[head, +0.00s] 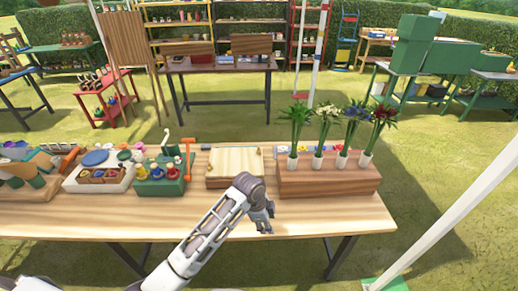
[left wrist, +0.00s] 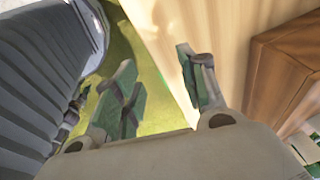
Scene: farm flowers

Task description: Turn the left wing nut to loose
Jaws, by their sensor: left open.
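A pale wooden board-like press (head: 235,163) lies on the table behind my left arm. The press cannot be told in that view. My right gripper is not in view.
A brown wooden block (head: 330,180) bearing several flower vases stands right of the press; it also shows in the left wrist view (left wrist: 288,65).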

